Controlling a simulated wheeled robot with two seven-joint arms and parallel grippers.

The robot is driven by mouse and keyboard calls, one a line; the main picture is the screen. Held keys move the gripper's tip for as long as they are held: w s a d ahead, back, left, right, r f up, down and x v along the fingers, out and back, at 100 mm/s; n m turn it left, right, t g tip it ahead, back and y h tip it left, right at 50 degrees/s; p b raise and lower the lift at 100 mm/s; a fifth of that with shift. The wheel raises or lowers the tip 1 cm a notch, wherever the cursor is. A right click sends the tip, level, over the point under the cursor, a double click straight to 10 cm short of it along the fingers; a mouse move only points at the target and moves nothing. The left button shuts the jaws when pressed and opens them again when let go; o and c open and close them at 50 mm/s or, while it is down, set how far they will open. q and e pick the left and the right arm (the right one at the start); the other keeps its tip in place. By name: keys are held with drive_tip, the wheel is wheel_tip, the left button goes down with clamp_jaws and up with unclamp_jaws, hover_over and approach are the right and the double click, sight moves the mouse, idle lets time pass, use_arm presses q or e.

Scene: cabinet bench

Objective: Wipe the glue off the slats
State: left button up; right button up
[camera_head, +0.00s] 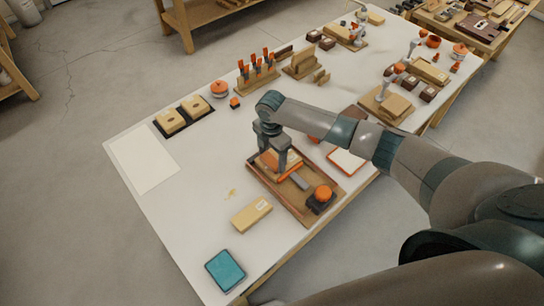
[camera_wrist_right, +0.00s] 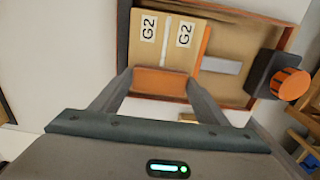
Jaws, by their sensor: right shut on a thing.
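Two tan slats side by side, each with a white G2 label (camera_wrist_right: 165,38), lie in a brown wooden tray (camera_wrist_right: 123,35). The tray also shows in the head view (camera_head: 318,212). An orange-brown face (camera_wrist_right: 158,82) shows between the fingers. An orange strip runs along the slats' right side. A blue folded cloth (camera_head: 225,270) lies at the table's near corner. My left gripper is out of view.
A grey bar and a black block with an orange knob (camera_head: 323,192) sit in the tray's right part. A labelled wooden block (camera_head: 251,214) and a small yellow smear (camera_head: 230,194) are left of it. A white sheet (camera_head: 143,158) lies at the left; clamps and blocks stand behind.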

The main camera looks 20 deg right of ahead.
drive_tip(key=shift+a, duration=0.15)
drive_tip(key=shift+s+a+f+p, duration=0.1)
drive_tip(key=shift+s+a+p, duration=0.15)
drive_tip(key=shift+a, duration=0.2)
drive_tip(key=shift+s+a+p, duration=0.1)
drive_tip(key=shift+a+p, duration=0.1)
drive_tip(key=shift+a, duration=0.2)
drive_tip(key=shift+w+d, duration=0.2)
drive_tip(key=shift+d, duration=0.35)
drive_tip(key=shift+w+d, duration=0.2)
drive_tip(key=shift+d, duration=0.3)
drive_tip(key=shift+d, duration=0.1)
drive_tip(key=shift+w+d, duration=0.3)
drive_tip(key=shift+d, duration=0.55)
drive_tip(key=shift+d, duration=0.1)
